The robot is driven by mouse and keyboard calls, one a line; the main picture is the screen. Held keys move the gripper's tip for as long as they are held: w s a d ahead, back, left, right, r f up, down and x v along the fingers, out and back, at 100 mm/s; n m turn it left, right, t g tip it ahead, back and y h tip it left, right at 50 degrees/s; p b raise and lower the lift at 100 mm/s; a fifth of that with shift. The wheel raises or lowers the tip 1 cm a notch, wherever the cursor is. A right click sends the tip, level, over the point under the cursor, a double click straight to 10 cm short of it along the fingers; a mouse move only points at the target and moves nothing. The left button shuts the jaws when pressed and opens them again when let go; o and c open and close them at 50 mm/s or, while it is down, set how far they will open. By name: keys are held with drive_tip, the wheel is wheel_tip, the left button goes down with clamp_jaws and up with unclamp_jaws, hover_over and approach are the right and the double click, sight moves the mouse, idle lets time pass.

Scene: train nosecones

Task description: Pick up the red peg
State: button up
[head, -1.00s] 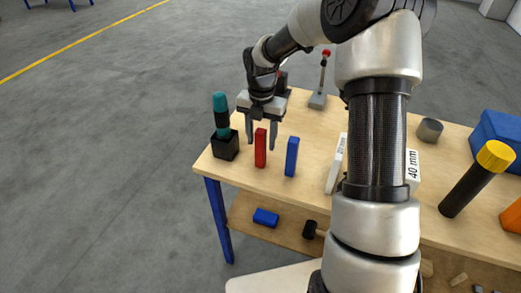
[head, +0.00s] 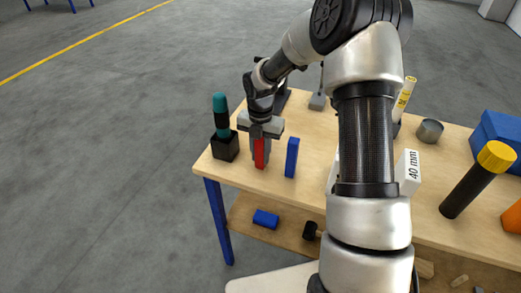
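The red peg (head: 260,156) stands upright near the left front edge of the wooden table (head: 317,194). My gripper (head: 260,147) points down over it, with one finger close against each side. It appears shut on the peg. The fingers and palm hide the peg's top and sides, and its lower end appears to be at the tabletop.
A blue peg (head: 292,157) stands just right of the gripper. A black block (head: 225,146) holding a teal-handled tool (head: 220,104) is just left. A white "40 mm" block (head: 409,172) and a black cylinder with a yellow cap (head: 478,178) are further right.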

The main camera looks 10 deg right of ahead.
clamp_jaws()
drive_tip(key=shift+r, duration=0.1)
